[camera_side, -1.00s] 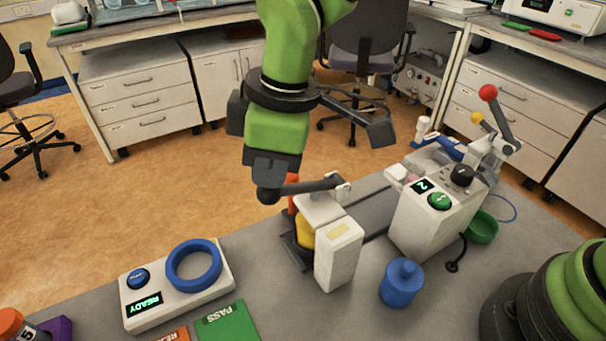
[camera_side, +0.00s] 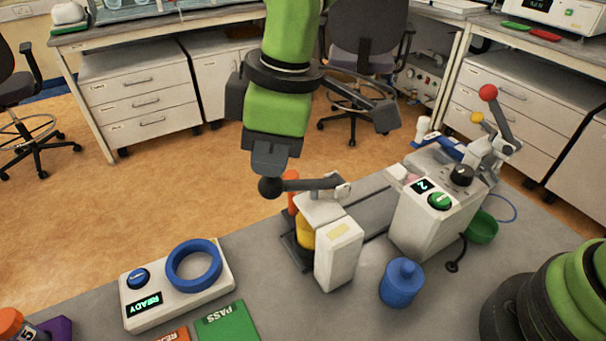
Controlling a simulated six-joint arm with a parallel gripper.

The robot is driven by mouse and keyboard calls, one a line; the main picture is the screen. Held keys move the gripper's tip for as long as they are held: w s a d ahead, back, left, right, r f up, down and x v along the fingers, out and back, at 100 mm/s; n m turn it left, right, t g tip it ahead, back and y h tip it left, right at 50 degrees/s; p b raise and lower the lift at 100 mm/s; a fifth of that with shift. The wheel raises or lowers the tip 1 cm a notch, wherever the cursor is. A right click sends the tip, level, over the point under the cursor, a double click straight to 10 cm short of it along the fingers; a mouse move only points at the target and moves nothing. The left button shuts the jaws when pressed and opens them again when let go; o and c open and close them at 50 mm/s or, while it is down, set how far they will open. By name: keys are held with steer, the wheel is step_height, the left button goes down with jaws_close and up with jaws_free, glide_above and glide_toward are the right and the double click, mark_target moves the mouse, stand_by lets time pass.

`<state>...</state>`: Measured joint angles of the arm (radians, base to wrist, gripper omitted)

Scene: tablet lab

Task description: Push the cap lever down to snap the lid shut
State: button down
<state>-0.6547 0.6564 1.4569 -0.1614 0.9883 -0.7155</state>
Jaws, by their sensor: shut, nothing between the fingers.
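The cap lever (camera_side: 310,184) is a grey arm with a black ball knob (camera_side: 270,187) at its left end, lying nearly level. Its pivot is on top of the white capping stand (camera_side: 338,255). My gripper (camera_side: 270,168) is shut and empty, pointing down directly above the knob. Its tips are at or very close to the knob's top; I cannot tell whether they touch. A yellow container (camera_side: 305,231) stands behind the stand's white post, mostly hidden. An orange part (camera_side: 292,190) shows under the lever. The lid's seating cannot be seen.
A white machine (camera_side: 425,215) with a green button and a red-knobbed lever (camera_side: 488,92) stands at right. A blue weighted piece (camera_side: 400,283) and green bowl (camera_side: 482,227) are nearby. A READY box with a blue ring (camera_side: 193,265) and a green PASS card (camera_side: 227,326) are at front left.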

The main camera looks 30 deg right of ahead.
steer(key=shift+r, duration=0.2)
steer(key=shift+w+a+v, duration=0.15)
steer(key=shift+a+v, duration=0.05)
steer(key=shift+v, duration=1)
steer(key=shift+w+a+v, duration=0.1)
steer(key=shift+a+v, duration=0.1)
steer(key=shift+v, duration=1.05)
steer(key=shift+r, duration=0.1)
steer(key=shift+d+r, duration=0.2)
steer(key=s+d+r+m+t, duration=0.2)
steer(key=s+d+r+m, duration=0.3)
steer(key=d, duration=0.4)
steer(key=s+d+r+m+t, duration=0.2)
steer(key=s+d+r+m, duration=0.3)
steer(key=d, duration=0.4)
steer(key=s+d+f+m+t, duration=0.2)
steer(key=s+d+f+m, duration=0.1)
steer(key=s+m, duration=0.3)
steer(key=shift+d+f, duration=0.4)
steer(key=shift+f, duration=0.1)
